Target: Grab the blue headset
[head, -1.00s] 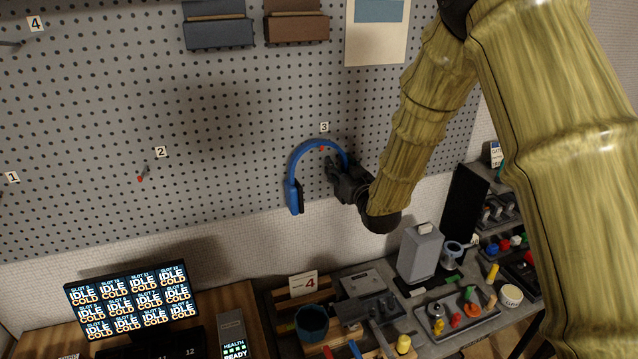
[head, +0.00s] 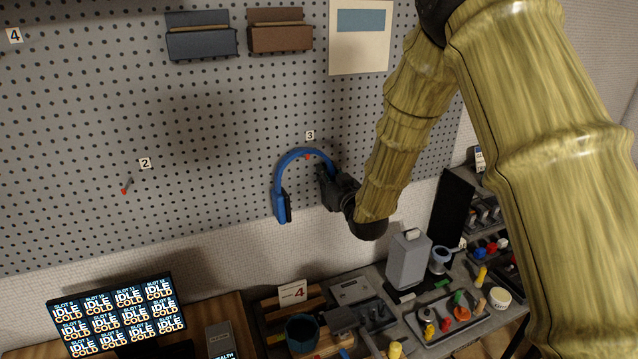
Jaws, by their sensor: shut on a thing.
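The blue headset (head: 284,180) is at the pegboard by the label 3, its band arching around the red-tipped peg (head: 307,157). Its left ear cup with a dark pad hangs down in view. My gripper (head: 327,183) is shut on the right side of the headset, and its dark fingers hide the right ear cup. I cannot tell whether the band rests on the peg or is clear of it.
The grey pegboard (head: 200,130) fills the back, with a bare peg at label 2 (head: 126,186). Below stand a monitor (head: 118,312), a dark cup (head: 301,333), a grey dispenser (head: 408,261) and a tray of small coloured items (head: 448,316). The space left of the headset is free.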

